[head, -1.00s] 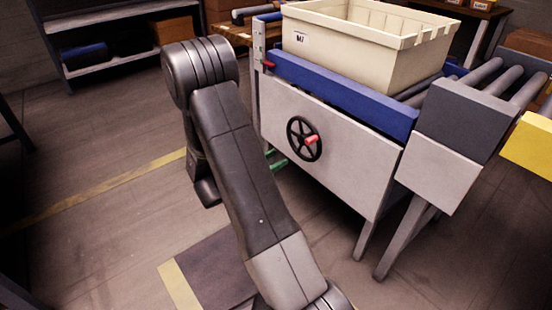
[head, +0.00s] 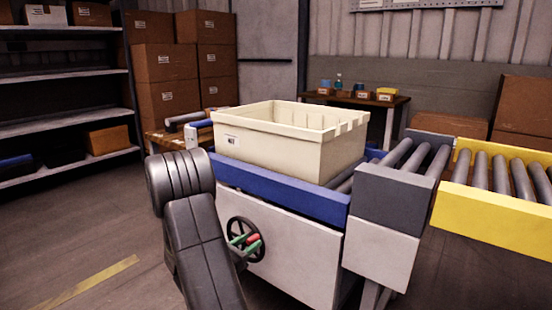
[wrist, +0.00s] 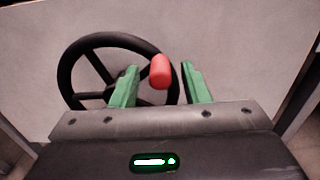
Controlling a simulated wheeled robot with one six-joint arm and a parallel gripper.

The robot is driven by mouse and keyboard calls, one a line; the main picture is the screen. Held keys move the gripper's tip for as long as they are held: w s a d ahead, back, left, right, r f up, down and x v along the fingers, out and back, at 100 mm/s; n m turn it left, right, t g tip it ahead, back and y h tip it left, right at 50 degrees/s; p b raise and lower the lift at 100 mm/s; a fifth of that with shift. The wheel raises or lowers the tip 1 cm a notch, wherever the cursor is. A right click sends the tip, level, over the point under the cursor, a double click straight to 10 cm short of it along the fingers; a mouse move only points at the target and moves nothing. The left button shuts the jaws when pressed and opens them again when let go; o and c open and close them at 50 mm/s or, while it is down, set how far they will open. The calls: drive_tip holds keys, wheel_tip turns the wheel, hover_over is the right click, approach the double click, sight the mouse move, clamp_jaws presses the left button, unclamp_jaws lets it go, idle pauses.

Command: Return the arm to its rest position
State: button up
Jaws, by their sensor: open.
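My gripper (wrist: 158,88) is open, its two green fingers apart in the wrist view. The red handle (wrist: 160,71) of the black handwheel (wrist: 84,62) shows between the fingertips; I cannot tell if either finger touches it. In the head view, my gripper (head: 243,240) is small beside the handwheel (head: 233,225), and the red handle (head: 254,238) shows next to the green fingers. The wheel is on the pale side panel (head: 290,262) of the conveyor stand. My dark arm crosses the lower left of the head view.
A cream crate (head: 290,150) sits on top of the stand, above a blue rail (head: 280,190). A roller conveyor with a yellow side (head: 490,215) is at the right. Shelving (head: 70,105) stands at the left. The floor (head: 90,240) at the lower left is clear.

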drive_tip(key=shift+w+d, duration=0.2)
drive_tip(key=shift+w, duration=0.05)
